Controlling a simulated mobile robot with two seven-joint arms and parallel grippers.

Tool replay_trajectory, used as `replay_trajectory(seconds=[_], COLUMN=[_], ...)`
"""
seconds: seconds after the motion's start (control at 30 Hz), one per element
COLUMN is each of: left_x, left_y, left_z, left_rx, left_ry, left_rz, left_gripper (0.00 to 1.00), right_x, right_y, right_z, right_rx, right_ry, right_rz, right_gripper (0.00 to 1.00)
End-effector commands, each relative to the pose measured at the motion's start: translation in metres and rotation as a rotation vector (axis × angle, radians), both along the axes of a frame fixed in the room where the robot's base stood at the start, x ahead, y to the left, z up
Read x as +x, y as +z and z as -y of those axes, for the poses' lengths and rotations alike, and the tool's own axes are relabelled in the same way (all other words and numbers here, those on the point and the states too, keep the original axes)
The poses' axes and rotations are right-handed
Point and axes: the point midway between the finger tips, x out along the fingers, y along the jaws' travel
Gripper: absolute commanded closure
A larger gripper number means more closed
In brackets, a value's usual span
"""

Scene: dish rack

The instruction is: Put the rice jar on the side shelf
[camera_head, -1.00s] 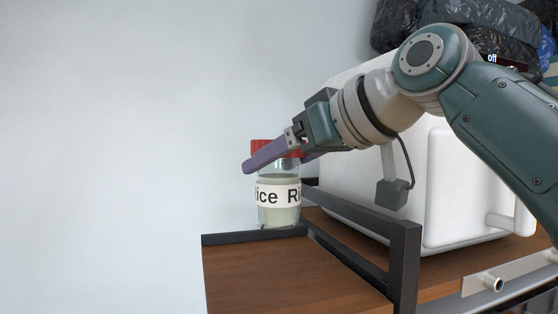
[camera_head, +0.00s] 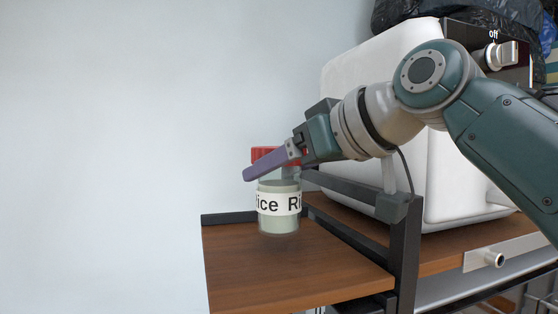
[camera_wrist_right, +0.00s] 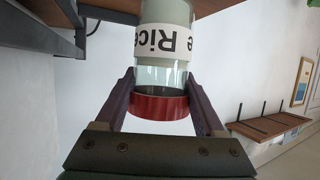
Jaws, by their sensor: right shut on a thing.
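The rice jar (camera_head: 279,202) is clear glass with a red lid, a white "Rice" label and pale contents. It is upright at the back of the brown wooden side shelf (camera_head: 270,275); whether its base touches the board I cannot tell. My right gripper (camera_head: 262,170) is shut on the jar near its lid, coming in from the right. In the right wrist view, the purple fingers of my right gripper (camera_wrist_right: 161,100) lie on both sides of the red lid, and the jar (camera_wrist_right: 163,60) shows upside down. My left gripper is not in view.
A black frame rail (camera_head: 350,190) with a post stands along the shelf's right side. A white appliance (camera_head: 450,180) with a knob is right of it, behind my right arm. The front of the shelf is bare. A wall is behind.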

Motion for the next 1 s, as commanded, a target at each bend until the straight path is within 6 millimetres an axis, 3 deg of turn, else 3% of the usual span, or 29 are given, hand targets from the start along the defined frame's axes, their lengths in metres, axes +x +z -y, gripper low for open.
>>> replay_trajectory(seconds=[1.0], left_x=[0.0], left_y=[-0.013], left_z=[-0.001], left_rx=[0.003], left_ry=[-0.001], left_rz=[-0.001], left_gripper=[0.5], right_x=[0.0], right_y=[-0.02], right_z=[0.0], right_rx=[0.003], right_ry=[0.0], right_rz=[0.003], right_gripper=[1.0])
